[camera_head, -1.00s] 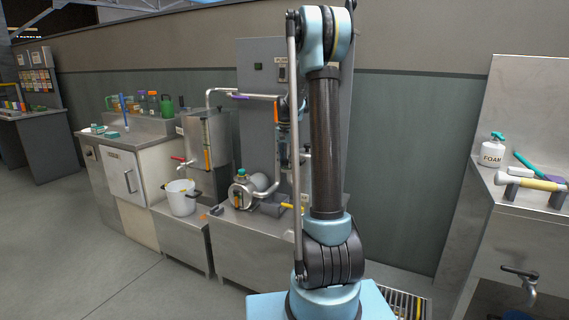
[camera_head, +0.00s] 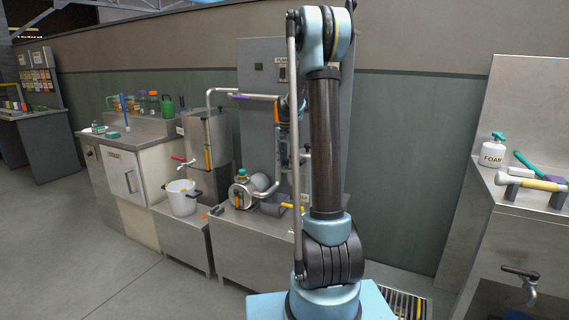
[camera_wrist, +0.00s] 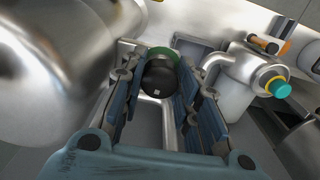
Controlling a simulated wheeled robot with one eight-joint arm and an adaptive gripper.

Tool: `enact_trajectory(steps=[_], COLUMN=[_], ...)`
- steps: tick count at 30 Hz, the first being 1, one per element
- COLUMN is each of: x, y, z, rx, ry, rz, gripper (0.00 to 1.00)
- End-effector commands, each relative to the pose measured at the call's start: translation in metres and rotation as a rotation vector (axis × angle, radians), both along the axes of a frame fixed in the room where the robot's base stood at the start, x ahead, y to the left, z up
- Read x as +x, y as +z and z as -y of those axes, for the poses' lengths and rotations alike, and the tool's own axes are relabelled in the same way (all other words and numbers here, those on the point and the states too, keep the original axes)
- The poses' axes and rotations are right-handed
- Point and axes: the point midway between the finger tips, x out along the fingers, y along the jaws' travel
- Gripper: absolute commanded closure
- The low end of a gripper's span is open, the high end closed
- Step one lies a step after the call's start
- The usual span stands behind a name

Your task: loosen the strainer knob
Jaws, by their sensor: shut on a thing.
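In the wrist view the strainer knob appears as a dark round knob (camera_wrist: 158,79) with a green ring (camera_wrist: 160,53) behind it. My gripper (camera_wrist: 159,72) has its two blue-grey fingers on either side of the knob and is shut on it.
A large steel vessel (camera_wrist: 60,65) fills the left of the wrist view. A white pot (camera_head: 181,200) stands further left.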

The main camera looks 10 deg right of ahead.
Motion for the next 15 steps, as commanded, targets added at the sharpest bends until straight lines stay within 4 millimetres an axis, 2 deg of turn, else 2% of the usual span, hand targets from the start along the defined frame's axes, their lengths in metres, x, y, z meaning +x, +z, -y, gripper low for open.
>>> enact_trajectory(steps=[8, 9, 10, 15], x=[0.0041, 0.0039, 0.0038, 0.0023], y=[0.0008, 0.0008, 0.0008, 0.0005], z=[-0.0014, -0.0014, -0.0014, -0.0007], rx=[0.002, 0.002, 0.002, 0.002], ry=[0.002, 0.002, 0.002, 0.001], rz=[0.008, 0.008, 0.008, 0.005], gripper=[0.94, 0.64, 0.61, 0.61])
